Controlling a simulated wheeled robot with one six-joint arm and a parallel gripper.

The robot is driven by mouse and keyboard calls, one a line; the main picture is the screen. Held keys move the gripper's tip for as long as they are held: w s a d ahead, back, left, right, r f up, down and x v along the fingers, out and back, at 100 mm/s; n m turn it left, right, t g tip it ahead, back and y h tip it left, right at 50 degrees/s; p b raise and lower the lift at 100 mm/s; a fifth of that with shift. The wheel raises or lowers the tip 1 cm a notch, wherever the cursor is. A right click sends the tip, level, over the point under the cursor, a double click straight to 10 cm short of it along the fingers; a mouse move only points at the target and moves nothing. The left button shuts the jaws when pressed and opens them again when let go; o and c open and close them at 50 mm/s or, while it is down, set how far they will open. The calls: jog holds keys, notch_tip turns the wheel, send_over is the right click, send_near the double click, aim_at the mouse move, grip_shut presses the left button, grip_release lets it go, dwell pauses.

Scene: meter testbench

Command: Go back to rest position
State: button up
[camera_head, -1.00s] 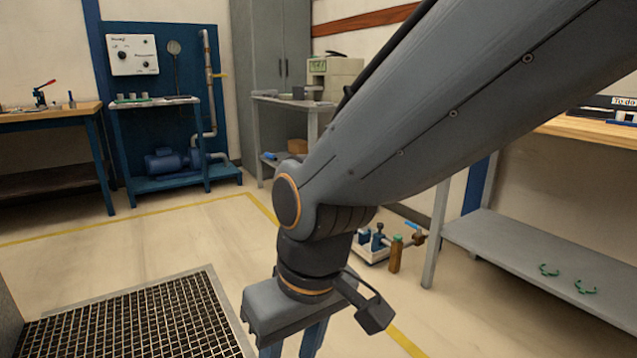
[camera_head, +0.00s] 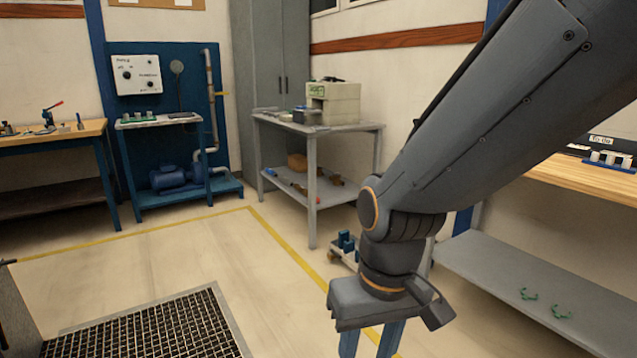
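My gripper (camera_head: 372,345) hangs at the end of my arm in the lower right middle of the head view, pointing down. Its two blue fingers stand apart with floor showing between them. The fingertips run to the bottom edge of the picture. I see nothing held between the visible parts of the fingers. My arm comes in from the upper right and hides part of the wall and the right-hand bench.
A blue testbench (camera_head: 120,101) with a meter panel and pump stands at the back left. A grey table (camera_head: 347,128) holds a beige machine (camera_head: 337,103). A wooden bench (camera_head: 560,171) with a grey lower shelf (camera_head: 490,262) is right. A floor grate (camera_head: 62,347) lies front left; open floor (camera_head: 185,250) lies beyond.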

jog(key=s+d+r+m+h+p, duration=0.1)
jog(key=s+d+r+m+p, duration=0.1)
jog(key=d+r+p, duration=1)
notch_tip(320, 180, up, 2)
jog(key=m+p, duration=0.1)
jog(key=p, duration=0.4)
jog(key=shift+s+d+r, duration=0.15)
jog(key=shift+r, duration=0.1)
